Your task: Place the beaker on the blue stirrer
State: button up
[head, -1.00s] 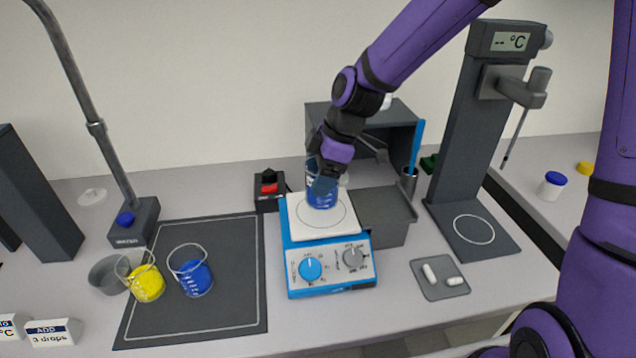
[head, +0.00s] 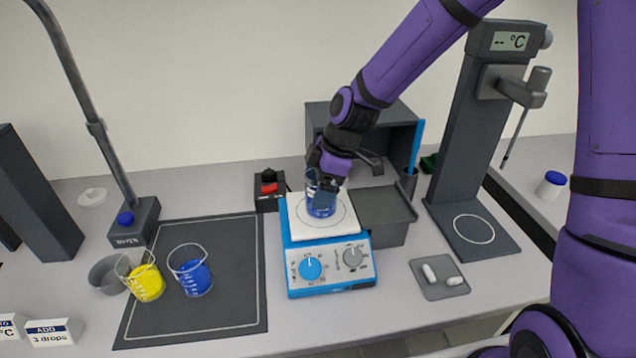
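A glass beaker with blue liquid (head: 321,208) is upright over the white top plate of the blue stirrer (head: 324,255), inside the printed circle. Its base looks to be on the plate or just above it; I cannot tell which. My gripper (head: 322,188) comes down from above with its dark fingers at the beaker's upper part and appears shut on it. The fingers hide part of the beaker's rim. Two more beakers, one with yellow liquid (head: 147,284) and one with blue liquid (head: 195,279), stand on the dark mat at the left.
The dark mat (head: 230,300) lies left of the stirrer. A red switch box (head: 269,188) is behind left, and a grey bin (head: 387,225) stands close on the right. A small tray with white pieces (head: 432,292) and a tall thermometer stand (head: 455,150) are further right.

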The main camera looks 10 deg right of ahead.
jog(key=v, duration=1.2)
jog(key=s+d+r+m+t+h, duration=0.1)
jog(key=s+d+r+m, duration=0.3)
jog(key=s, duration=0.4)
jog(key=s+d+r+m+t+h, duration=0.2)
jog(key=s+d+r+m, duration=0.2)
jog(key=s+d+m, duration=0.3)
jog(key=s+d+r+m+t+h, duration=0.1)
jog(key=s+d+r+m+t, duration=0.1)
jog(key=s+d+r+m, duration=0.2)
jog(key=s+d+m, duration=0.1)
jog(key=s+m, duration=0.2)
jog(key=s, duration=0.1)
jog(key=shift+s+d+r+h, duration=0.2)
jog(key=shift+s+r+h, duration=0.1)
jog(key=shift+s, duration=0.1)
